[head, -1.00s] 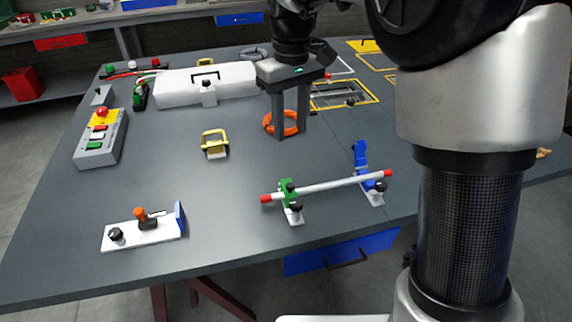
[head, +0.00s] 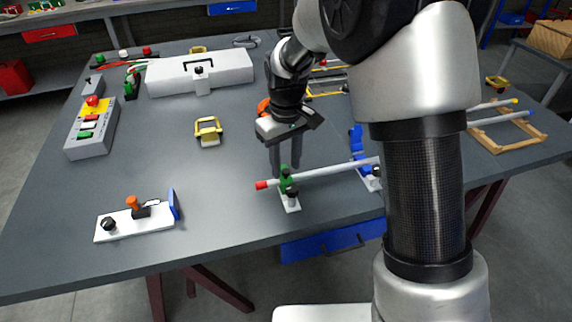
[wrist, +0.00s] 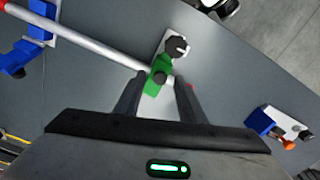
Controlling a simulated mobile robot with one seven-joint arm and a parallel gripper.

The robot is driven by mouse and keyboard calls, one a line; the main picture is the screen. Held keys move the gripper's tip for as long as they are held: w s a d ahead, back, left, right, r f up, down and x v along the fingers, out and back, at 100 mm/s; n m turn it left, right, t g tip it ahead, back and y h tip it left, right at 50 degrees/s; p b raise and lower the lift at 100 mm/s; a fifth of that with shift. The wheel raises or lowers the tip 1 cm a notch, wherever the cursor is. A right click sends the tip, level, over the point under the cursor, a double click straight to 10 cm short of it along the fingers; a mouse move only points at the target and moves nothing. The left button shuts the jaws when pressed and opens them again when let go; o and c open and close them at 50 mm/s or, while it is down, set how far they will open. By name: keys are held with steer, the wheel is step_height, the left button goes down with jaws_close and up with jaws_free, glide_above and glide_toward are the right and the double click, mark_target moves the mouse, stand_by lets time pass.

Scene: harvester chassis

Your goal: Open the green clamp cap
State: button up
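The green clamp (head: 287,186) stands on a small white base near the table's front edge. Its cap appears closed over the grey rod (head: 325,174), and a black knob is on its front side. My gripper (head: 286,170) is open and empty, pointing down just above and behind the clamp. In the wrist view the green clamp (wrist: 157,80) shows between the two spread fingers of my gripper (wrist: 160,78), with a gap on both sides. I cannot tell the exact height of the fingertips over the cap.
A blue clamp (head: 356,142) with its cap raised stands at the rod's other end, partly hidden by my arm. A white fixture with a blue plate (head: 174,204) lies left. A yellow-handled piece (head: 208,131) sits behind. The table between them is clear.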

steer(key=shift+f, duration=0.2)
steer(key=shift+c, duration=0.2)
jaws_close()
steer(key=shift+r, duration=0.15)
